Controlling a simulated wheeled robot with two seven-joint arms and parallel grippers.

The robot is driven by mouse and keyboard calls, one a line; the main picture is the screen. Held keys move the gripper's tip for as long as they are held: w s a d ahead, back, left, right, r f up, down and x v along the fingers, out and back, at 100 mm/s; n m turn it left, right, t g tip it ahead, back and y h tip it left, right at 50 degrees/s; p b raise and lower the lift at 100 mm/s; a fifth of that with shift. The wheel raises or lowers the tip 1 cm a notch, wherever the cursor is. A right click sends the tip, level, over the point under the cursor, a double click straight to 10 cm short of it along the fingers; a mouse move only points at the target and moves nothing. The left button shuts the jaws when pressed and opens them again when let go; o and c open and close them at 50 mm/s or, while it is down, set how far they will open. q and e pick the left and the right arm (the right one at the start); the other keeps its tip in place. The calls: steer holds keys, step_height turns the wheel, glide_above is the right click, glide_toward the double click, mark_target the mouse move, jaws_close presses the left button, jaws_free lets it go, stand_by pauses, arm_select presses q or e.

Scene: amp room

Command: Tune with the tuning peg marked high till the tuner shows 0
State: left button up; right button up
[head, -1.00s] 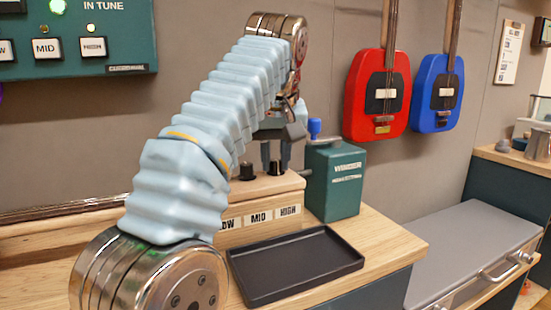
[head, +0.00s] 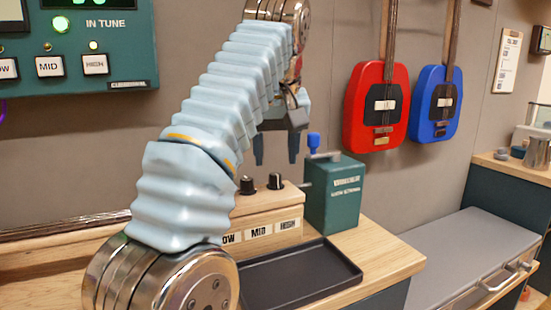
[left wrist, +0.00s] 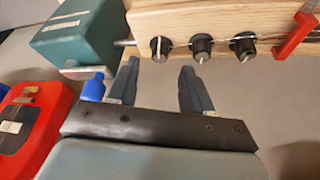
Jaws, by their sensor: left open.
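The high tuning peg (head: 276,181) is a black knob above the HIGH label (head: 288,225), beside the green box. It also shows in the left wrist view (left wrist: 160,48), nearest the green box. My left gripper (head: 276,158) is open and empty, its fingers a little above the high peg and apart from it; in the left wrist view the fingers (left wrist: 158,85) point towards the pegs. The tuner (head: 120,55) is a green wall panel at the upper left.
The mid peg (head: 247,185) stands left of the high peg. A green box (head: 333,195) with a blue-topped crank (head: 313,143) stands close at right. A black tray (head: 350,277) lies in front. Red (head: 360,110) and blue (head: 425,100) instruments hang on the wall.

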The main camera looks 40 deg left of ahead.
arm_select(q)
steer(key=p+v, duration=0.5)
steer(key=v, duration=0.4)
